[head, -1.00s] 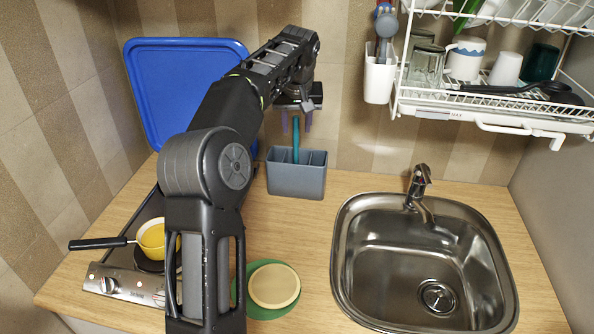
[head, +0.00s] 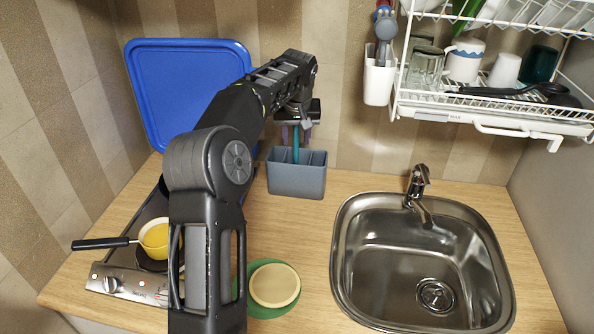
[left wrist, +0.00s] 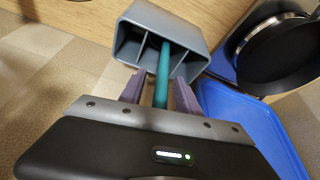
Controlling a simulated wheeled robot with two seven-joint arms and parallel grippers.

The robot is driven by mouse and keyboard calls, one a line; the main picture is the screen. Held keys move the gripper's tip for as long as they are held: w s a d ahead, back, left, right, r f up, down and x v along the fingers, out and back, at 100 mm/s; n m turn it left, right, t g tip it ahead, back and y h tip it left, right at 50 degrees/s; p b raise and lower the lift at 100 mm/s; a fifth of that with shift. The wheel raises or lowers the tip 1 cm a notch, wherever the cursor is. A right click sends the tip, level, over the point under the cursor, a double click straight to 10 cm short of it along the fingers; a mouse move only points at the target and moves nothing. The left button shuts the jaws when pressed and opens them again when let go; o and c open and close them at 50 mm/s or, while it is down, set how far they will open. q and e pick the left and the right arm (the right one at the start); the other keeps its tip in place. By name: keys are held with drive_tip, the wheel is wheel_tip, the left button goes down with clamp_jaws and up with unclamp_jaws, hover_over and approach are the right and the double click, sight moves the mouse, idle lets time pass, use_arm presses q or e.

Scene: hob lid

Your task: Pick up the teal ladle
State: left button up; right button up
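The teal ladle (head: 296,154) stands upright in the grey utensil holder (head: 297,182) at the back of the counter. In the left wrist view its teal handle (left wrist: 162,75) rises from a compartment of the holder (left wrist: 165,27). My left gripper (head: 296,136) is above the holder with its fingers pointing down. It is open, with the handle between its two purple fingers (left wrist: 159,95) and a gap showing on each side. The ladle's lower end is hidden inside the holder. My right gripper is not in view.
A blue tray (head: 188,95) leans on the wall behind my left arm. A hob with a yellow pan (head: 155,238) is at left. A green plate with a beige lid (head: 275,285) lies in front. The sink (head: 425,265) and dish rack (head: 490,115) are at right.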

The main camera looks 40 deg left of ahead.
use_arm(q)
drive_tip(key=shift+c, duration=0.2)
clamp_jaws()
drive_tip(key=shift+r, duration=0.15)
idle(0.5)
